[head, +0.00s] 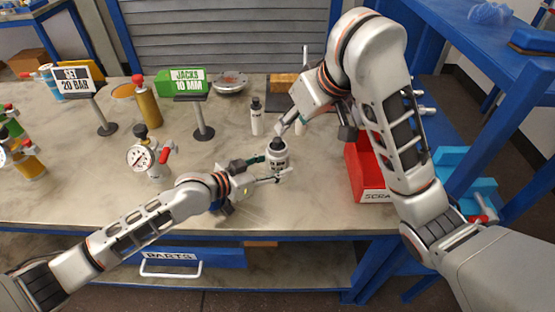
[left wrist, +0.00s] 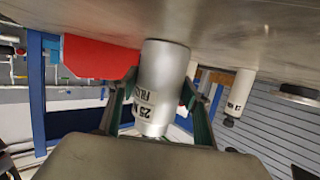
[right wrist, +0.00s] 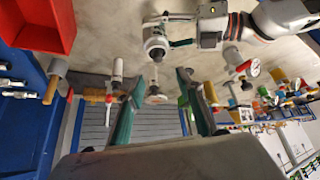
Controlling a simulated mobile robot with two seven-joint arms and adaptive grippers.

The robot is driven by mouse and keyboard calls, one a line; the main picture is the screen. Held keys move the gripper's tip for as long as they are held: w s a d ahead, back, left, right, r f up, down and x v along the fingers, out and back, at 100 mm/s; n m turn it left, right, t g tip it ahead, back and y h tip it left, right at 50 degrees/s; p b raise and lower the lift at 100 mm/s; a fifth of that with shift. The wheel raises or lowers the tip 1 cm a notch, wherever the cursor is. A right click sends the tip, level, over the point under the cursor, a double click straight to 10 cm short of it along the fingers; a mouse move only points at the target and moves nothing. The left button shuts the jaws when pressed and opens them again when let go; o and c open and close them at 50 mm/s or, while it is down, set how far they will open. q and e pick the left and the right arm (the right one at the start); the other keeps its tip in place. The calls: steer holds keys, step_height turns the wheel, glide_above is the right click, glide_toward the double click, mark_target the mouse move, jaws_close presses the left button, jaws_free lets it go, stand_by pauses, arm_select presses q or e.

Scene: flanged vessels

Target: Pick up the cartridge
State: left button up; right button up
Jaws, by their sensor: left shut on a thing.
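The cartridge (head: 278,162) is a silver-white cylinder with dark lettering and a black top, upright near the front middle of the bench. My left gripper (head: 276,171) is shut around its body from the left and front. In the left wrist view the cartridge (left wrist: 161,85) sits between the two green fingers. I cannot tell whether its base touches the bench. It also shows in the right wrist view (right wrist: 157,46). My right gripper (right wrist: 158,112) is open and empty, above and just beyond the cartridge in the head view.
A red scrap bin (head: 363,171) stands right of the cartridge. A white bottle (head: 257,117) stands behind it. A pressure gauge fitting (head: 142,158), sign stands (head: 199,118) and an orange cylinder (head: 146,101) stand to the left. The bench's front left is partly clear.

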mark_target(278, 140)
steer(key=shift+d+x, duration=0.1)
steer(key=shift+x, duration=2.9)
steer(key=shift+d+x, duration=0.15)
steer(key=shift+x, duration=2.8)
steer(key=shift+w, duration=0.15)
jaws_close()
